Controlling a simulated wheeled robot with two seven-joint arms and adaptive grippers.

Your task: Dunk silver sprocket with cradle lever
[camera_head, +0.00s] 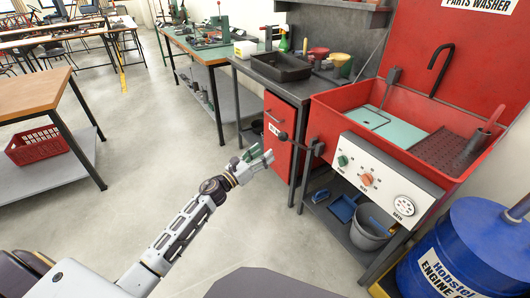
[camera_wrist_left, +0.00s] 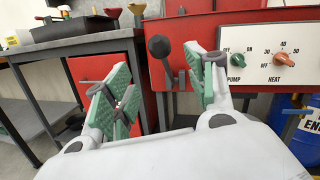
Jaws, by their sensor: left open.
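The red parts washer (camera_head: 330,100) stands at the right. A lever with a black ball knob (camera_head: 283,136) sticks out from its left side. In the left wrist view the knob (camera_wrist_left: 159,46) appears between my open fingers, beyond them, apart from both. My left gripper (camera_head: 262,158) is open and empty, just below and left of the knob; it also shows in the left wrist view (camera_wrist_left: 165,80). A dark perforated tray (camera_head: 447,150) lies at the basin's right. I cannot make out a silver sprocket. My right gripper is not in view.
The washer front has a white control panel (camera_head: 385,178) with knobs and a dial. A grey bucket (camera_head: 369,236) stands on the shelf beneath. A blue drum (camera_head: 470,250) stands at the lower right. A red cabinet (camera_head: 279,125) is behind my gripper.

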